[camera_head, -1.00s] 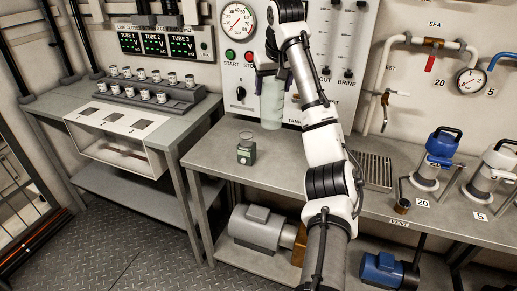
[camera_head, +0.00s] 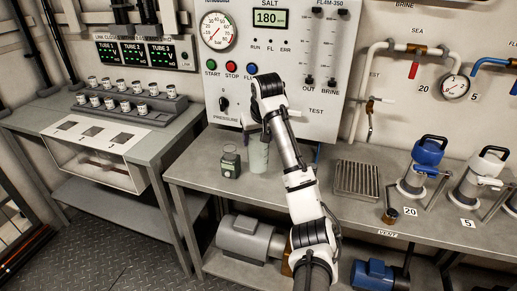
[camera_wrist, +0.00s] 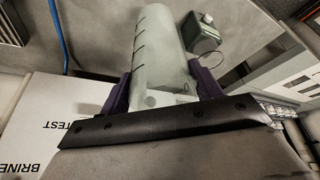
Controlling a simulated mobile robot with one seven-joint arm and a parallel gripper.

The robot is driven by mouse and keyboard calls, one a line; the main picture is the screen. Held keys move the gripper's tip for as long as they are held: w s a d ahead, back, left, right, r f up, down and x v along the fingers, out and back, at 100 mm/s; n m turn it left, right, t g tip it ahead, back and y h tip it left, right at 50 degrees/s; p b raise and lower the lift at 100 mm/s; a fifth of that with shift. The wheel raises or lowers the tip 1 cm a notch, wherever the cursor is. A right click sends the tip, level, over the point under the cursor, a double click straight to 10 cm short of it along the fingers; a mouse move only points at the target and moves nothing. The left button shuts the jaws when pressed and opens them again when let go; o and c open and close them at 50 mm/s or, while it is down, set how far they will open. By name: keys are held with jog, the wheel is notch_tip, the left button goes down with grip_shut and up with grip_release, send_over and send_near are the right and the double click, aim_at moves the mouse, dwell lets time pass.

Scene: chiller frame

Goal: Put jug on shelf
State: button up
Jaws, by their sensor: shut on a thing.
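The jug (camera_head: 258,156) is a pale grey-green cylinder. In the head view it hangs upright below my gripper (camera_head: 256,131), low over the bench top at the foot of the control panel. Whether its bottom touches the bench cannot be told. In the wrist view the jug (camera_wrist: 160,48) lies between the two dark purple fingers of my gripper (camera_wrist: 163,88), which are shut on it. The grey bench top (camera_head: 320,180) and a lower shelf (camera_head: 215,265) under it show in the head view.
A slatted metal tray (camera_head: 357,178) lies to the right, with blue (camera_head: 424,165) and white (camera_head: 485,175) canisters beyond. The panel (camera_head: 280,70) rises close behind. Bare bench lies in front.

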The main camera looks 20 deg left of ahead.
aim_at(259, 151)
jog(key=shift+f+p, duration=0.4)
jog(key=shift+f, duration=2.35)
jog(key=o, duration=1.3)
jog(key=shift+c, duration=0.2)
jog(key=v, duration=1.2)
